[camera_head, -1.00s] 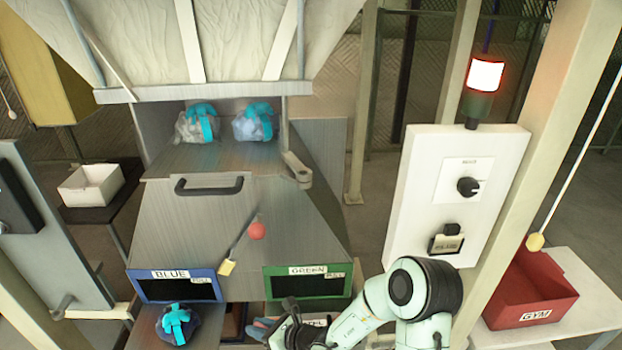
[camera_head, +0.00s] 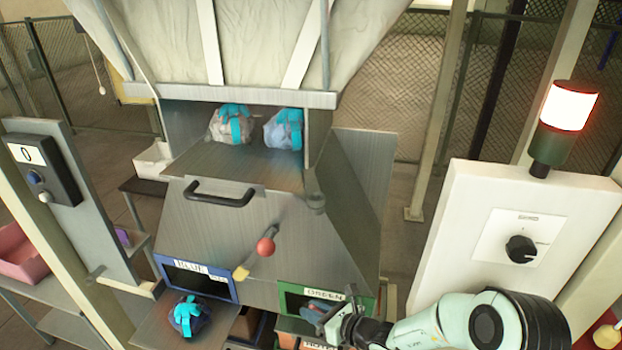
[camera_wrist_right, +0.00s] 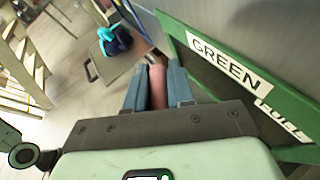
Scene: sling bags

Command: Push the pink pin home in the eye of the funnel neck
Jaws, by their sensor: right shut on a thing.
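My right gripper (camera_head: 318,311) is low in front of the green-framed opening in the head view. In the right wrist view the gripper (camera_wrist_right: 158,85) is shut on a pink rod-like thing (camera_wrist_right: 157,86), which looks like the pink pin; its far end is hard to make out. The funnel neck (camera_head: 318,140) is under the pale hopper, above and apart from the gripper. A grey bracket with a rounded end (camera_head: 314,201) sits at its lower right; I cannot tell whether this is the eye. My left gripper is not in view.
Two bags with teal straps (camera_head: 283,130) lie in the neck's opening. A dark bag (camera_head: 189,315) lies below the blue frame (camera_head: 197,279). A white control panel (camera_head: 520,235) stands right.

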